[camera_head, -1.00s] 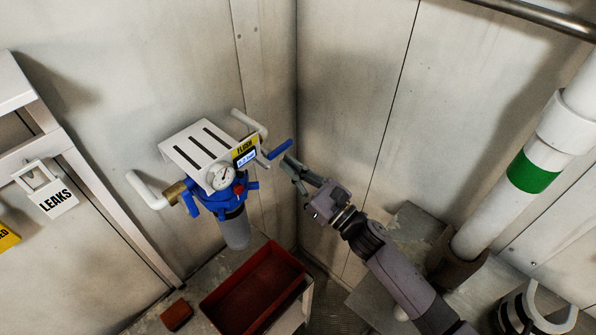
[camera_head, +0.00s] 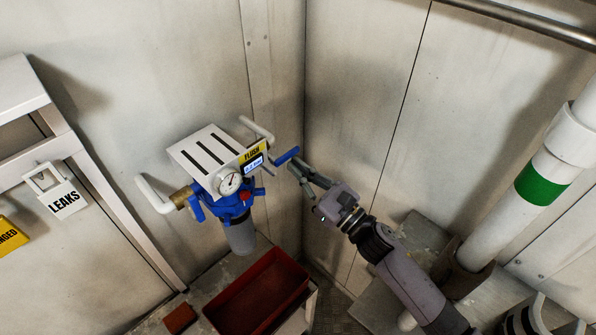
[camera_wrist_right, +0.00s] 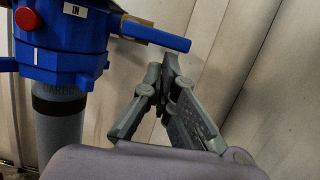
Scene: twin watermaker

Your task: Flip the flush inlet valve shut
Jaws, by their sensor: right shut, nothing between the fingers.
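The blue filter housing (camera_head: 233,207) hangs on the wall below a white slotted bracket, with a yellow FLUSH label (camera_head: 252,152). A blue valve lever (camera_head: 287,156) sticks out on its right side. In the right wrist view this lever (camera_wrist_right: 155,35) points right, close to a white IN label (camera_wrist_right: 75,10). A second blue lever (camera_head: 196,207) hangs down on the left side. My right gripper (camera_head: 297,170) is shut and empty, its fingertips (camera_wrist_right: 163,65) just below the right lever. I cannot tell whether they touch it. My left gripper is not in view.
A red tray (camera_head: 262,295) stands below the housing. Wall panels meet in a corner behind my right gripper. A white pipe with a green band (camera_head: 540,184) stands at the right. A LEAKS tag (camera_head: 62,198) hangs at the left.

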